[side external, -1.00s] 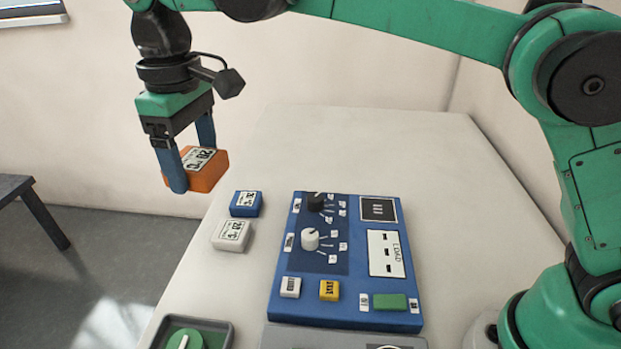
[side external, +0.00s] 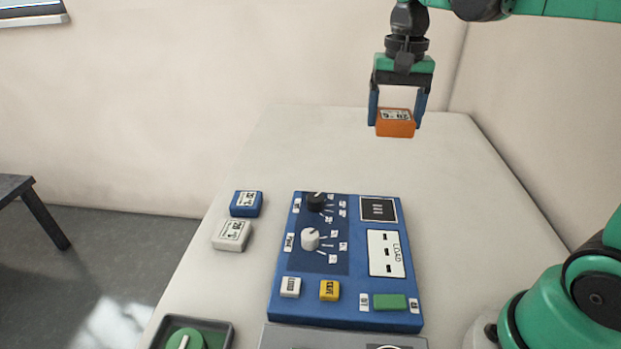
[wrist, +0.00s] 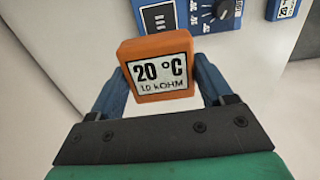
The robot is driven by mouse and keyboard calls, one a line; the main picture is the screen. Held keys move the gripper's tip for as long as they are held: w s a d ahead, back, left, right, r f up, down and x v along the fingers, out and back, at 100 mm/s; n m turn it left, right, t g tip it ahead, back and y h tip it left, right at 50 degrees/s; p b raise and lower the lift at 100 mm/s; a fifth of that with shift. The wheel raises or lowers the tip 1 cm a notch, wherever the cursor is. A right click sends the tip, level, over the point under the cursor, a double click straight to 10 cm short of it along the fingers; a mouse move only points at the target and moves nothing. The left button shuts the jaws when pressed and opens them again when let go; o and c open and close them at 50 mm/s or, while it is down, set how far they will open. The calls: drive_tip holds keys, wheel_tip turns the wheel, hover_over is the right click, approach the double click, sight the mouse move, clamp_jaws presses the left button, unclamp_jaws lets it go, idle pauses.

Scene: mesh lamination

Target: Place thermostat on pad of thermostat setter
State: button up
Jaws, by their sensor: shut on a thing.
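My gripper (side external: 397,108) is shut on an orange thermostat block (side external: 395,128) and holds it in the air above the far right part of the table. In the wrist view the orange thermostat (wrist: 158,62) sits between both blue fingers, its label reading 20 °C, 1.0 kOHM. The thermostat setter (side external: 345,312) is a blue panel with a black knob, a white knob and several buttons. Its upper right corner carries a dark square pad (side external: 378,209) with pale bars. The held block is beyond the panel's far edge, apart from it.
A blue thermostat block (side external: 246,203) and a white one (side external: 231,235) lie on the table left of the setter. A green dial in a tray (side external: 190,335) is at front left. The table's far part is clear.

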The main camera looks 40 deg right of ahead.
sight(377, 209)
wheel_tip(377, 209, down, 16)
drive_tip(key=shift+f, duration=0.1)
idle(0.4)
drive_tip(key=o, duration=1.3)
drive_tip(key=shift+f, duration=0.1)
drive_tip(key=shift+n+t, duration=0.3)
drive_tip(key=r, duration=1.2)
drive_tip(key=shift+s+a+r, duration=0.2)
drive_tip(key=shift+a+r, duration=0.05)
drive_tip(key=shift+a, duration=0.1)
drive_tip(key=shift+s+a+f+n+t, duration=0.35)
drive_tip(key=shift+s+a+n+t, duration=0.3)
drive_tip(key=shift+a+n+t, duration=0.6)
drive_tip(key=shift+s+a+f+n+t, duration=0.3)
drive_tip(key=shift+s+a+n+t, duration=0.55)
drive_tip(key=shift+n, duration=0.7)
drive_tip(key=shift+s+a+f+n+t, duration=0.45)
drive_tip(key=shift+a+n+t, duration=0.4)
drive_tip(key=shift+n+t, duration=0.45)
